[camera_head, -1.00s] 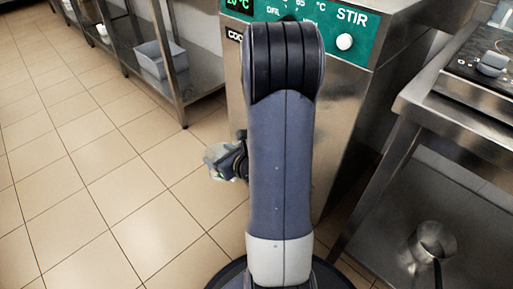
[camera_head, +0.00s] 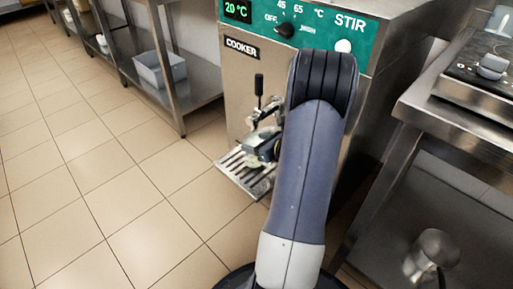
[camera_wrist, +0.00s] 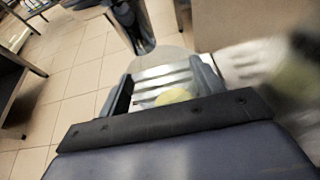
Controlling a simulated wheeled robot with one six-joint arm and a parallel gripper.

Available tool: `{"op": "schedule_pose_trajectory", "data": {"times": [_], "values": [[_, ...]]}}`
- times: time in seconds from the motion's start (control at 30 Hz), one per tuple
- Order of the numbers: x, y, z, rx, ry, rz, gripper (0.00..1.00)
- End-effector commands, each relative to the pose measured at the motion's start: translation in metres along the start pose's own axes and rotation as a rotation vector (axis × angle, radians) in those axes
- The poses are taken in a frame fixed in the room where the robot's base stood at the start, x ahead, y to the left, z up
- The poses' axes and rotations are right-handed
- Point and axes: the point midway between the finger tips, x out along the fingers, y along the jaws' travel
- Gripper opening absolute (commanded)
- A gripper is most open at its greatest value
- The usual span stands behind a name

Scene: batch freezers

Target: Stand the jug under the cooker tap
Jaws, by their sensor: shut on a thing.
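The jug (camera_head: 257,158) looks clear with a pale yellow-green part. In the head view it is small and partly hidden by my gripper (camera_head: 266,146) and arm. It is over or close above the slatted drip tray (camera_head: 232,172) on the cooker front, low by the tap (camera_head: 262,117) with its black lever. In the wrist view, my gripper's two fingers (camera_wrist: 165,88) are on either side of the clear jug, with its yellow part (camera_wrist: 175,96) and grate slats behind. My gripper is shut on the jug. Whether the jug touches the tray cannot be told. The tap also shows in the wrist view (camera_wrist: 132,22).
The cooker (camera_head: 242,75) has a green panel with a knob (camera_head: 285,31). A steel counter (camera_head: 450,118) stands close on the right, with a metal pot (camera_head: 432,255) on its lower shelf. A shelf with a grey bin (camera_head: 160,70) is at left. The tiled floor at left is clear.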

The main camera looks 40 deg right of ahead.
Motion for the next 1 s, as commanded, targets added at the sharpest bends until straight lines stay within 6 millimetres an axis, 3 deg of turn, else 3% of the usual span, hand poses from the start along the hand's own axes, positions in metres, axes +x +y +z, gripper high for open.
{"op": "schedule_pose_trajectory", "data": {"times": [0.07,0.47,0.5,0.73,1.0], "values": [[0.0053,0.0,-0.0123,0.0,-0.001,0.0,0.28],[0.0068,0.0002,-0.0157,-0.002,-0.001,0.0,0.28],[0.0062,0.0002,-0.0145,-0.001,-0.001,0.0,0.66],[0.0061,0.0003,-0.0142,-0.001,-0.001,0.0,0.85],[0.0056,0.0003,-0.0131,-0.001,-0.001,0.0,0.85]]}}
